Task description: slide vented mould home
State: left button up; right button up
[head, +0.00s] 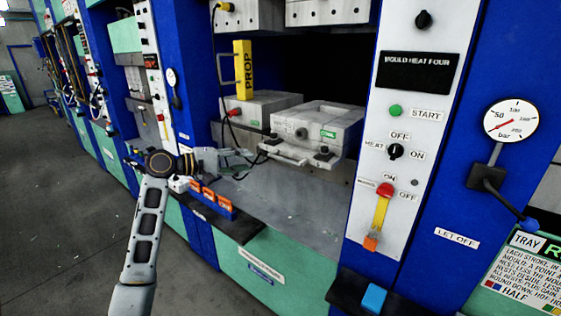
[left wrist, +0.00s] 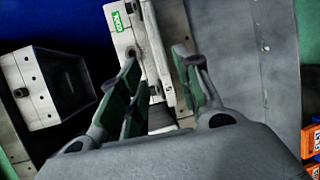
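A grey block-shaped mould (head: 318,125) with a green COOL label sits on the press's metal bed, with a pale handle bar (head: 283,153) along its front. In the left wrist view the mould (left wrist: 122,30) and handle bar (left wrist: 158,35) lie ahead of my fingers. My left gripper (head: 256,159) is at the left end of the handle. In the wrist view the left gripper (left wrist: 158,62) has its fingers apart, one either side of the bar's near end; I cannot tell whether they touch it. My right gripper is not in view.
A second grey block (head: 262,106) with a red knob stands left of the mould, below a yellow PROP bar (head: 243,70). A blue rack with orange pieces (head: 209,197) sits at the bed's left front. The front bed (head: 285,205) is clear. The control panel (head: 398,120) stands right.

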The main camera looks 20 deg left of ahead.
aim_at(280, 159)
pick_arm(q)
jog(key=shift+w, duration=0.1)
jog(key=p+x, duration=0.1)
jog(key=x, duration=1.1)
jog(key=shift+f+p, duration=0.1)
jog(key=shift+p, duration=0.2)
jog(key=shift+w+d+f, duration=0.2)
jog(key=shift+w+d, duration=0.35)
jog(key=shift+w, duration=0.05)
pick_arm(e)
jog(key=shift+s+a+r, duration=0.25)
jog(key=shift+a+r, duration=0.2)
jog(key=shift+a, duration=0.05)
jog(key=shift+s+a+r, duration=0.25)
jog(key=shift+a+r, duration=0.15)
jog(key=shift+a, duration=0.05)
pick_arm(q)
jog(key=shift+c, duration=0.2)
grip_shut()
